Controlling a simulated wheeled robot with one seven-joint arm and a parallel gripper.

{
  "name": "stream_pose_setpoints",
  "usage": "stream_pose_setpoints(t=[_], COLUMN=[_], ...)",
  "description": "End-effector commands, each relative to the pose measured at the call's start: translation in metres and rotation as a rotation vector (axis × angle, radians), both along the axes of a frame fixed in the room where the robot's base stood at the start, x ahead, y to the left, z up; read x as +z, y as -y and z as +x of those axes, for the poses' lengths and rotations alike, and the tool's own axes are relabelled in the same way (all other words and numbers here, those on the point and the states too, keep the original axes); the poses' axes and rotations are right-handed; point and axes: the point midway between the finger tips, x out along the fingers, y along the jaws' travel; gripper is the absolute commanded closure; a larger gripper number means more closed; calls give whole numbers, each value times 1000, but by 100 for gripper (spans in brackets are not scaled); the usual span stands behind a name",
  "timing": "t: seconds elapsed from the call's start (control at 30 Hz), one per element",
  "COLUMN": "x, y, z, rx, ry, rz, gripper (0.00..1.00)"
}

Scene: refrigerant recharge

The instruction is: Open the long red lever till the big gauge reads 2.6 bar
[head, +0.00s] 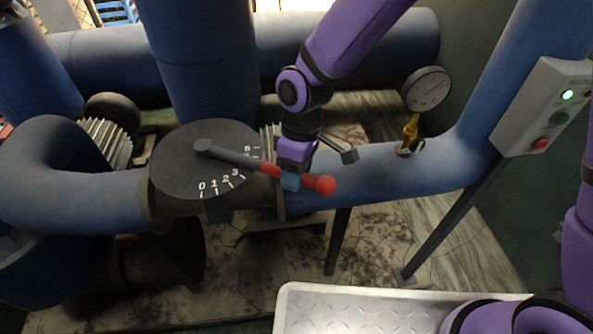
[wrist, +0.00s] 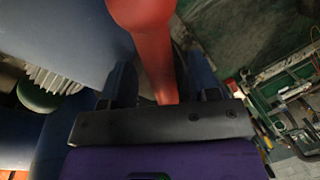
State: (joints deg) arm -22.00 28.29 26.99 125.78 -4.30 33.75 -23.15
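The long lever has a grey arm, a red outer part (head: 270,169) and a red ball end (head: 325,185). It pivots on a round dark dial (head: 175,170) marked with white numbers and lies past the 3, short of the 5. My gripper (head: 290,181) is at the red part, just inside the ball. In the wrist view the red lever (wrist: 158,60) runs between my two blue fingers, with narrow gaps on both sides, so the gripper looks open around it. The big gauge (head: 428,90) has a pale round face; its needle reading is too small to tell.
The gauge stands on a brass fitting on a blue pipe (head: 385,170). A control box (head: 545,105) with a lit green lamp and a red button is at the right. Large blue pipes fill the left and back. A metal tread plate (head: 350,310) is in front.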

Motion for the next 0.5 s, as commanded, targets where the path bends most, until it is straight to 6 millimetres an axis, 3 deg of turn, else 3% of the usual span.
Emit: stream_pose_setpoints(t=[0.27,0.5], x=[2,32], y=[0,2], z=[0,7], rx=[-1,-2], ry=[0,4], rz=[0,2], gripper=[45,45])
